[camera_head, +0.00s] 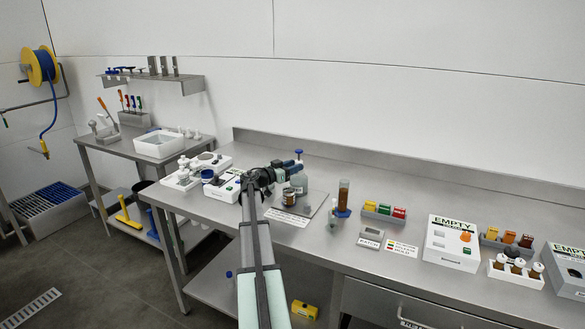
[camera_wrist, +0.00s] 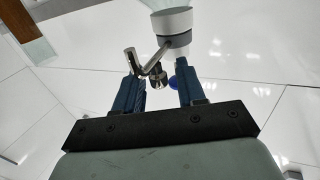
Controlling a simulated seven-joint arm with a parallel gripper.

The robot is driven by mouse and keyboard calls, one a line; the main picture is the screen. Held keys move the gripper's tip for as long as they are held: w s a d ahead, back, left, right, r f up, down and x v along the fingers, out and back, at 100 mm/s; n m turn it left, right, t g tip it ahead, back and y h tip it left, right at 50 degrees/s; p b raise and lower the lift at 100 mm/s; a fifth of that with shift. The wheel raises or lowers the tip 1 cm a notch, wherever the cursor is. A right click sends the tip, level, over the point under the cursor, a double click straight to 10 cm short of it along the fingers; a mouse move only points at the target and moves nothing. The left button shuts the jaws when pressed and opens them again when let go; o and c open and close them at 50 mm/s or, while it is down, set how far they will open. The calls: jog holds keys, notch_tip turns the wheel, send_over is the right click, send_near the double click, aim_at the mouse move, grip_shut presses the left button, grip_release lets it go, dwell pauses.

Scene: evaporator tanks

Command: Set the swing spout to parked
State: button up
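My gripper (camera_wrist: 158,76) is open in the wrist view, its two blue fingers well apart. A shiny bent metal tube (camera_wrist: 133,62), which looks like the swing spout, shows beyond and between the fingertips. A thin rod runs from it to a white and grey cylinder (camera_wrist: 172,28) above. I cannot tell whether the left finger touches the tube. The spout cannot be made out there; my arm and gripper hide part of that area.
A small dark jar (camera_head: 289,196) stands below my gripper. White units (camera_head: 222,184) are to the left. An amber cylinder (camera_head: 343,195) stands to the right, then colored blocks (camera_head: 384,209) and a white "EMPTY" box (camera_head: 452,243). The bench's back strip is mostly clear.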

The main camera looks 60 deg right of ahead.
grip_shut()
dwell(0.3)
dwell(0.3)
